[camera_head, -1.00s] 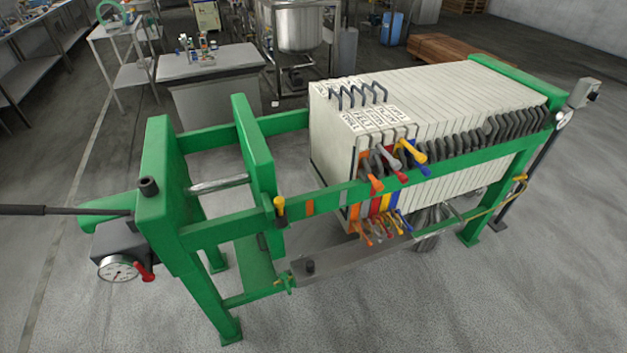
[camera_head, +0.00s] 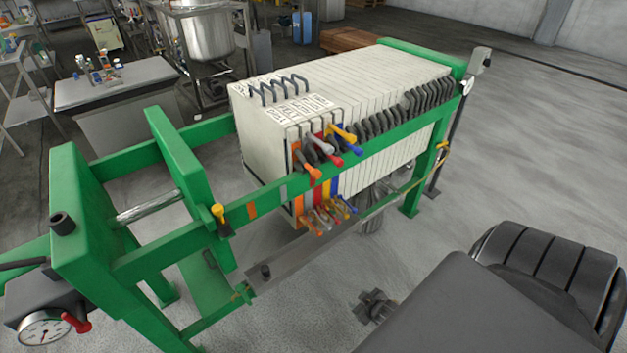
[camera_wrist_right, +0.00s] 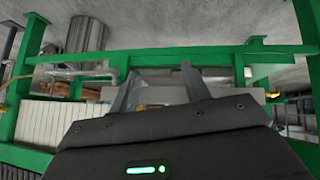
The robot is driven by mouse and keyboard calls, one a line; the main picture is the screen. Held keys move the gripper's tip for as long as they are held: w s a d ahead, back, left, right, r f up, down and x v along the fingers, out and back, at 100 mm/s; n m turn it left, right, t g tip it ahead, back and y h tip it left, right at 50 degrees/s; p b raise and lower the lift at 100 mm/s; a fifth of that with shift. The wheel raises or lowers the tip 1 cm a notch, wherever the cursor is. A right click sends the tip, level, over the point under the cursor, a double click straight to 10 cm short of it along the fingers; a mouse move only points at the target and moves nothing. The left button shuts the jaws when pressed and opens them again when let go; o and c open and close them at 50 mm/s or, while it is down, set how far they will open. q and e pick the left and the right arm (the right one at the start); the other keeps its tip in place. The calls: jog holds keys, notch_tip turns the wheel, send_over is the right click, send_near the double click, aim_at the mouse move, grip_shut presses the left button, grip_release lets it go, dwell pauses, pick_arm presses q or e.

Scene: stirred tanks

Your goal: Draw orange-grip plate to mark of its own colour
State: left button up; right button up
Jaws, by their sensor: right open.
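The orange-grip plate (camera_head: 296,168) is the front, leftmost of the pale plates in the green press, with an orange handle (camera_head: 313,173) sticking out over the near rail. An orange mark (camera_head: 252,210) sits on that rail to the left of the plate, apart from it. My right gripper (camera_head: 372,306) is below and right of the handle, in front of the press and touching no plate. In the right wrist view its two fingers (camera_wrist_right: 157,88) are apart with nothing seen held; the orange handle cannot be made out clearly there. My left gripper is not in view.
Plates with grey, red and yellow handles crowd close behind the orange one. A green near rail (camera_head: 370,155) and a grey tray (camera_head: 310,255) lie between my right gripper and the plates. A yellow-topped lever (camera_head: 218,214) stands left of the mark.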

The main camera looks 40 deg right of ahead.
jog(key=w+d+r+t+b, duration=0.1)
jog(key=w+d+r+t, duration=0.1)
jog(key=w+r, duration=0.5)
jog(key=w+d+r+t+b, duration=0.1)
jog(key=w+d+r+t, duration=0.3)
jog(key=r, duration=0.5)
jog(key=n+t+y+b, duration=0.1)
jog(key=t+y+b, duration=0.1)
jog(key=t, duration=0.2)
send_near(319, 176)
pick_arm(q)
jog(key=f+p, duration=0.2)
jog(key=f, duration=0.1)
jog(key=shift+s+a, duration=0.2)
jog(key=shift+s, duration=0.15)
pick_arm(e)
jog(key=w, duration=1.1)
jog(key=shift+w+r, duration=0.1)
jog(key=shift+w, duration=0.2)
grip_shut()
